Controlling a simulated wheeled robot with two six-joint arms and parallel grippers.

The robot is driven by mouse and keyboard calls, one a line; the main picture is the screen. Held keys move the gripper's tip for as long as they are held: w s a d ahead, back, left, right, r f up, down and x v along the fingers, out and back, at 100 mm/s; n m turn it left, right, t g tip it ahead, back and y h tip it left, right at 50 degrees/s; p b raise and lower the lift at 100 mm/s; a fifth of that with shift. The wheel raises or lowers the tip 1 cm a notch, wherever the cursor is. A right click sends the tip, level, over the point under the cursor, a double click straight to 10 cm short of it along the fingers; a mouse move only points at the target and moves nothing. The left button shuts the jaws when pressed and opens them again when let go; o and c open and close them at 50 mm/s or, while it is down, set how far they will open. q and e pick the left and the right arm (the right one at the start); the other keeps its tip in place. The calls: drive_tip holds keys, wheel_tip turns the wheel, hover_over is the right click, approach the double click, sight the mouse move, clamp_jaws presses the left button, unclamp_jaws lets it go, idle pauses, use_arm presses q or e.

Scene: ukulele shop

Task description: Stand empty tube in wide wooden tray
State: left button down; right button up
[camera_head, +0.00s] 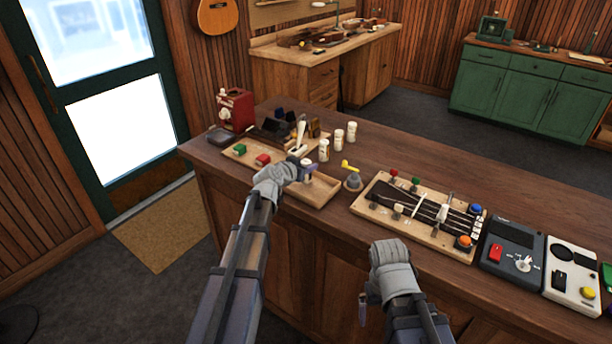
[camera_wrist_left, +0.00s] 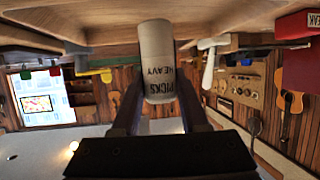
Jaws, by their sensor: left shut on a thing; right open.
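My left gripper (camera_head: 307,165) is shut on a white tube, which shows in the left wrist view (camera_wrist_left: 157,50) with "PICKS HEAVY" lettering between the two fingers. In the head view the gripper is over the right part of the wide wooden tray (camera_head: 322,202), hiding most of the tube. I cannot tell whether the tube touches the tray floor, or see inside it. Three white tubes stand behind the tray: one close to it (camera_head: 323,150), two further back (camera_head: 338,138) (camera_head: 351,132). My right gripper (camera_head: 363,308) is open and empty in front of the counter.
The tray's left part holds a green block (camera_head: 239,149) and a red block (camera_head: 262,160). A yellow item (camera_head: 350,166) and a grey knob-like item (camera_head: 353,182) are right of the tray.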

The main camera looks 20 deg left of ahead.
use_arm(q)
drive_tip(key=shift+f+b, duration=0.35)
drive_tip(key=shift+f, duration=0.5)
use_arm(e)
drive_tip(key=shift+f, duration=0.85)
use_arm(q)
drive_tip(key=shift+f, duration=0.15)
drive_tip(key=shift+c, duration=2.2)
unclamp_jaws()
use_arm(e)
drive_tip(key=shift+f, duration=0.15)
use_arm(q)
drive_tip(key=shift+s+r, duration=0.15)
drive_tip(key=shift+r, duration=0.2)
drive_tip(key=p+v, duration=0.4)
drive_tip(key=v, duration=0.7)
drive_tip(key=shift+s+p, duration=0.3)
drive_tip(key=shift+s, duration=0.1)
use_arm(e)
wheel_tip(320, 180, up, 5)
drive_tip(key=shift+f, duration=0.1)
